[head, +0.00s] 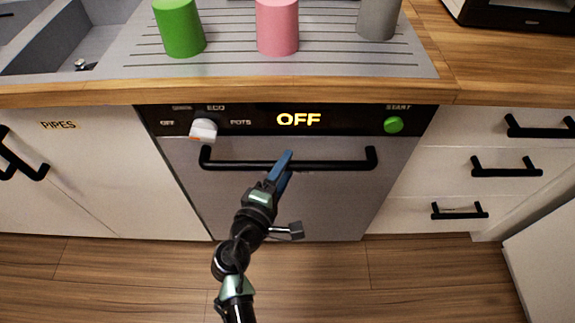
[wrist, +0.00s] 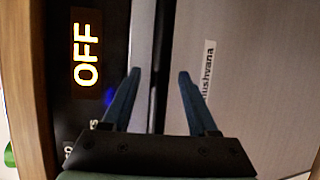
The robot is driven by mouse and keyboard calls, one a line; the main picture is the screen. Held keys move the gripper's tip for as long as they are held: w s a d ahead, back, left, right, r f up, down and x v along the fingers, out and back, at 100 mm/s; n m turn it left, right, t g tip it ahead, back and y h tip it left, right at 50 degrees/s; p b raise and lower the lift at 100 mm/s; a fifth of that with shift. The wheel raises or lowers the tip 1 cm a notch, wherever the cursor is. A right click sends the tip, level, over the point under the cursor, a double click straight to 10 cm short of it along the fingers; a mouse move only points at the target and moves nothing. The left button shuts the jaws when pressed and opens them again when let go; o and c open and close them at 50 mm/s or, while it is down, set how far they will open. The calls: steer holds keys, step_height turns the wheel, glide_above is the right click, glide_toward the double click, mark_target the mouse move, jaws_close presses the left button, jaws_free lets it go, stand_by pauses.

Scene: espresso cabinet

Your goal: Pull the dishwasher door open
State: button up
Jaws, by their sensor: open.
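The dishwasher door (head: 325,205) is a grey panel below the counter and looks shut. Its black bar handle (head: 340,165) runs level across the top of the door. My gripper (head: 288,164) is at the middle of the handle, with its blue fingers open. In the wrist view the handle (wrist: 161,50) runs upright in the picture, between the two spread fingertips of my gripper (wrist: 158,74). The fingers are not closed on it. Whether a finger touches the bar or the door, I cannot tell.
The black control panel (head: 350,120) above the door shows OFF, with a white knob (head: 204,130) and a green button (head: 393,125). Green (head: 180,28), pink (head: 277,28) and grey (head: 379,18) cups stand on the drainer. Drawers (head: 455,160) are at right. The floor (head: 400,280) in front looks clear.

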steer(key=shift+x, duration=0.8)
steer(key=shift+s, duration=0.1)
jaws_close()
stand_by(0.8)
